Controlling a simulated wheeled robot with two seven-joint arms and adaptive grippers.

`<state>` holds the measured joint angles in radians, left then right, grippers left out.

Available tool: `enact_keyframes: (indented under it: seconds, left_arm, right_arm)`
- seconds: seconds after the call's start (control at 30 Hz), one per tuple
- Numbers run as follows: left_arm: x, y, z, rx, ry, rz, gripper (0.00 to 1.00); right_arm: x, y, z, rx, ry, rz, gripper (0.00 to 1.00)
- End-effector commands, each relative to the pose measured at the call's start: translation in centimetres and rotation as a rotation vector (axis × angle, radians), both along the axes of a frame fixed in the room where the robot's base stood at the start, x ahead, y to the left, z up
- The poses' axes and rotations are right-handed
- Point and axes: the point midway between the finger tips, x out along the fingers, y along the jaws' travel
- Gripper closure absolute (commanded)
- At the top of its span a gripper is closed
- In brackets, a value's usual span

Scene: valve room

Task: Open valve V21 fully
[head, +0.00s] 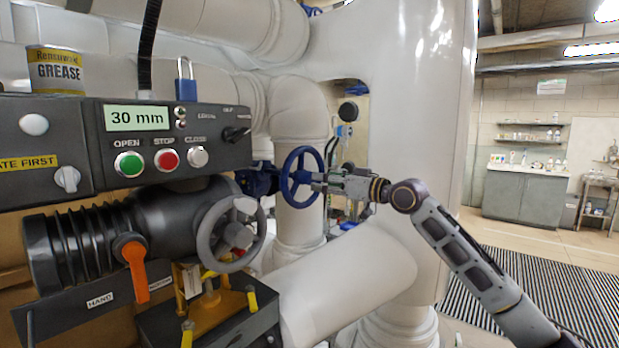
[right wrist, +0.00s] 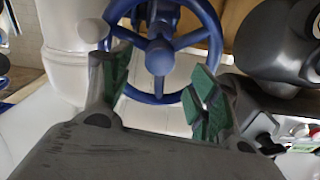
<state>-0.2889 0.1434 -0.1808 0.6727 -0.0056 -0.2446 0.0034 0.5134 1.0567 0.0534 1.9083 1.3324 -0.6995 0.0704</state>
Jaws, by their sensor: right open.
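A blue spoked handwheel (head: 286,180) sits on a blue valve body (head: 258,180) at the middle of the head view. No V21 label can be read on it. My right gripper (head: 318,182) reaches in from the right, its fingers at the wheel's right side. In the right wrist view the blue handwheel (right wrist: 159,57) lies ahead between and beyond the green-padded fingers of the open gripper (right wrist: 158,88). Nothing is held between the fingers. Whether a finger touches the rim cannot be told. My left gripper does not show.
A dark actuator with a grey handwheel (head: 203,238), an orange lever (head: 133,265) and a control box (head: 175,140) reading 30 mm stands at left. Thick white pipes (head: 345,280) surround the blue wheel. A grease tin (head: 56,71) stands on top. Open floor lies at right.

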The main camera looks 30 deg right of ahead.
Motion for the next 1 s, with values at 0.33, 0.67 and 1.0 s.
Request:
enact_keyframes:
  seconds: [0.33, 0.67, 1.0]
  left_arm:
    - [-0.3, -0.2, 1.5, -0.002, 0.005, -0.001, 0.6]
    - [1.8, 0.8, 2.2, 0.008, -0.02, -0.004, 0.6]
    - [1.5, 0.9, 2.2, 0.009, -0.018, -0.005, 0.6]
  right_arm:
    - [0.0, 0.0, 0.2, 0.213, 0.087, 0.0, 0.39]
    - [0.0, 0.0, 0.0, 0.295, 0.122, 0.0, 0.39]
    - [0.0, 0.0, 0.0, 0.292, 0.121, 0.0, 0.39]
